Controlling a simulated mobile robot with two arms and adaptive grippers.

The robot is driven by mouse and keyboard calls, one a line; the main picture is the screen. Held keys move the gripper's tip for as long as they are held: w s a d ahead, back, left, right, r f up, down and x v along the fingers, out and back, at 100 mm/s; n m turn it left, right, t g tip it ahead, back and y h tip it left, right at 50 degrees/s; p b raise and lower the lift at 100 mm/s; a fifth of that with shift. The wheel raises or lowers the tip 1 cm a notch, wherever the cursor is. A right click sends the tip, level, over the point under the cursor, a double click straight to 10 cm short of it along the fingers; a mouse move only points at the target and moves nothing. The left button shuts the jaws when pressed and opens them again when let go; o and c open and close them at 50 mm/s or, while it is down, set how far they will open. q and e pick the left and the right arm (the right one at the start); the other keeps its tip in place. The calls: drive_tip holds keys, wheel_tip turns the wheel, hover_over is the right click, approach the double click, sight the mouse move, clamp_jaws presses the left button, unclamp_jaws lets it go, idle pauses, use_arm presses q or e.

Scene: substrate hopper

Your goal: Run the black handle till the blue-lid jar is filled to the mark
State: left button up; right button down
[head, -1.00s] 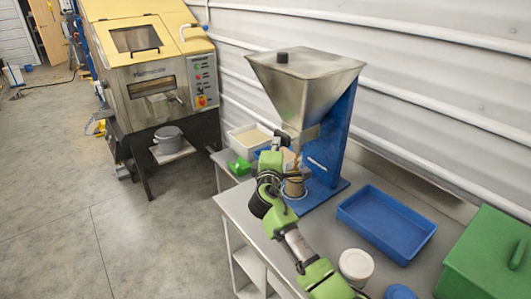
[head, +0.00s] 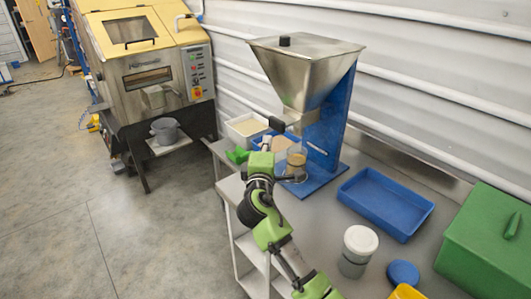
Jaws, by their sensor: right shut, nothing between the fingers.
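The steel hopper (head: 305,70) stands on a blue frame at the back of the bench. Its black handle (head: 277,124) sticks out to the left of the spout. A clear jar (head: 297,160) stands upright below the spout, with tan substrate inside; its fill mark is too small to make out. A loose blue lid (head: 403,272) lies on the bench at the front. My right gripper (head: 267,143) is shut and empty, just below and left of the handle, apart from it as far as I can tell. My left gripper is out of view.
A white-lidded jar (head: 360,245) stands near the blue lid. An empty blue tray (head: 385,203) and a green box (head: 490,245) are to the right. A white bin of substrate (head: 245,128) and a green scoop (head: 237,155) sit behind my arm.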

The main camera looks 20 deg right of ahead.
drive_tip(key=shift+b+v, duration=0.3)
drive_tip(key=shift+v, duration=1.35)
